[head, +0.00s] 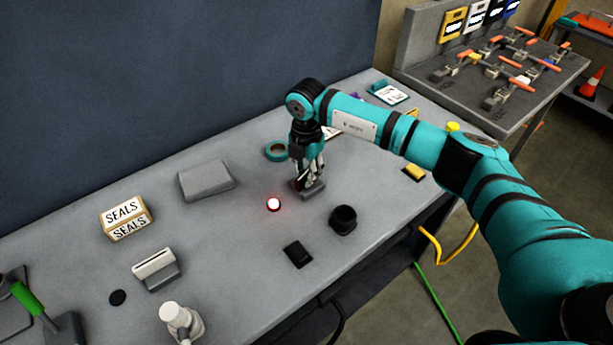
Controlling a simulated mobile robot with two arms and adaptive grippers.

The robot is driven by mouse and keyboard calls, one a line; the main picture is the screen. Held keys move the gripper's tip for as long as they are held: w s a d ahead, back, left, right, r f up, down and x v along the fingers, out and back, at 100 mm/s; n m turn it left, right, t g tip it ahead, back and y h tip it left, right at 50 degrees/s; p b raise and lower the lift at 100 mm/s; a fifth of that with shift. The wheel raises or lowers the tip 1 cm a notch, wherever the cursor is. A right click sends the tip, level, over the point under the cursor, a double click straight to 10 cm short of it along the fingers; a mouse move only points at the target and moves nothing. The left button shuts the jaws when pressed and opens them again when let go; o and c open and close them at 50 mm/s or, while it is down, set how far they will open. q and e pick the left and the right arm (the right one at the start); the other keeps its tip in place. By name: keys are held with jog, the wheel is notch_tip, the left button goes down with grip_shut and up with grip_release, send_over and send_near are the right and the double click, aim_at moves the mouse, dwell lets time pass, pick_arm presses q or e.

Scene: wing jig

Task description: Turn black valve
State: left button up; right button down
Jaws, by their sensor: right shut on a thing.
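My right gripper (308,178) points straight down over the middle of the grey workbench. It is shut on a small dark part that stands on a grey base block (315,191). I take this to be the black valve, but the fingers hide most of it, so its shape and handle angle cannot be told. My left gripper is not in view.
A black round cup (343,219), a black block (298,254) and a glowing red light (273,204) lie near the gripper. A teal tape roll (277,151) is behind it. A grey box (206,181) and SEALS box (126,218) stand left.

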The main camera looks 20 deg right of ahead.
aim_at(306, 171)
jog(key=n+b, duration=0.3)
jog(key=n, duration=0.1)
jog(key=shift+f+n, duration=0.15)
jog(key=shift+n, duration=0.15)
jog(key=n+b, duration=0.3)
jog(key=shift+n, duration=0.4)
jog(key=n+b, duration=0.2)
jog(key=n, duration=0.1)
jog(key=shift+r+n+b, duration=0.2)
jog(key=shift+n+b, duration=0.55)
jog(key=shift+n, duration=0.95)
jog(key=c, duration=1.3)
grip_release()
notch_tip(306, 171, up, 12)
